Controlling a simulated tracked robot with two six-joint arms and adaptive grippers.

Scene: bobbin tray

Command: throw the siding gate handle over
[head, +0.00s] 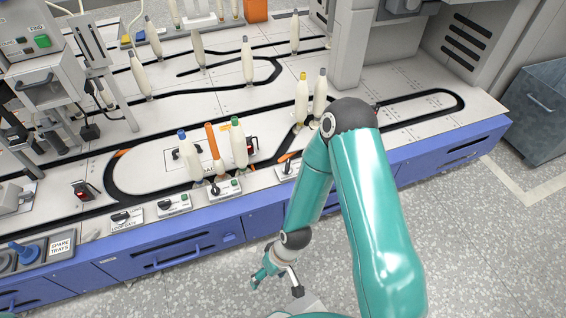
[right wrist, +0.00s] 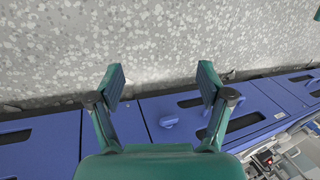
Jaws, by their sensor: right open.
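Several small control plates with dark handles line the front edge of the white track table (head: 140,170). One plate (head: 288,169) near the middle has an orange-tipped lever (head: 289,156) beside my right arm. Other dark handles sit on a plate (head: 226,188) left of it and on a plate (head: 175,204) further left. The labels are too small to tell surely which is the siding gate handle. My right gripper (head: 276,284) is open and empty, low in front of the blue cabinets. In the right wrist view its open fingers (right wrist: 162,82) have nothing between them. My left gripper is not in view.
Two more bobbins (head: 301,100) stand near my right arm. Blue drawers (head: 160,252) with handles front the table. The floor (head: 480,250) is clear.

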